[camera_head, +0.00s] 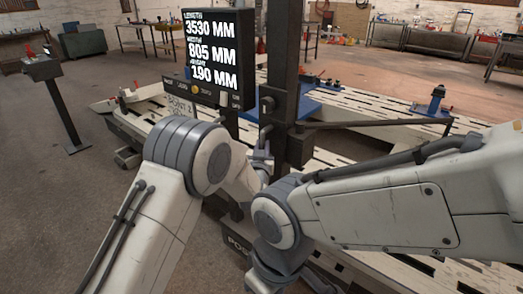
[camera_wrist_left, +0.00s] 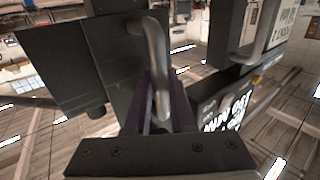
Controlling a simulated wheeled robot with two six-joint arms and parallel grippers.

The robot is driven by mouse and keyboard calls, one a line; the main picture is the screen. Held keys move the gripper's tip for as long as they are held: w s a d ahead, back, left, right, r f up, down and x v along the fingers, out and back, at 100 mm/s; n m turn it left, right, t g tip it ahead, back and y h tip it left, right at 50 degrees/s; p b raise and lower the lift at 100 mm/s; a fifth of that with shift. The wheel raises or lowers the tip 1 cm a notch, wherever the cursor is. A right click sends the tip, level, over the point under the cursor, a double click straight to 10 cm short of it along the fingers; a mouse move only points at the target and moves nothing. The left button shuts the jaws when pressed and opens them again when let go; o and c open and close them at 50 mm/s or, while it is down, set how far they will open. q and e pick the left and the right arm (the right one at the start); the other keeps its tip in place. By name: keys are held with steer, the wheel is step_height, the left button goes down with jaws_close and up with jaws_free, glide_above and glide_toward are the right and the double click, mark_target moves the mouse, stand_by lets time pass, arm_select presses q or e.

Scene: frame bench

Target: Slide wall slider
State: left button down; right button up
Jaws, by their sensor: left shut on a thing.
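A dark slider block (camera_head: 300,147) sits on a black vertical post (camera_head: 282,60) in the head view. In the left wrist view a bent grey metal handle (camera_wrist_left: 157,60) stands out from a dark block (camera_wrist_left: 62,65). My left gripper (camera_wrist_left: 162,100) is shut on this handle, with its dark fingers on either side of the bar. In the head view my left gripper (camera_head: 262,152) is beside the post, partly hidden by my own arm. My right arm crosses from the right; its gripper (camera_head: 290,282) is at the bottom edge, and its fingertips cannot be made out.
A display box (camera_head: 205,55) with lit measurements stands left of the post. A slotted frame bench (camera_head: 345,110) lies behind and below, with a dark horizontal arm (camera_head: 380,124) above it. A blue clamp (camera_head: 435,100) stands at the right. Open floor lies at the left.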

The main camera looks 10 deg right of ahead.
arm_select(q)
steer(key=shift+r, duration=0.1)
steer(key=c, duration=1)
jaws_free()
steer(key=shift+c, duration=0.2)
steer(key=b+v, duration=0.1)
steer(key=v, duration=0.9)
steer(key=shift+s, duration=0.25)
steer(key=shift+a, duration=0.1)
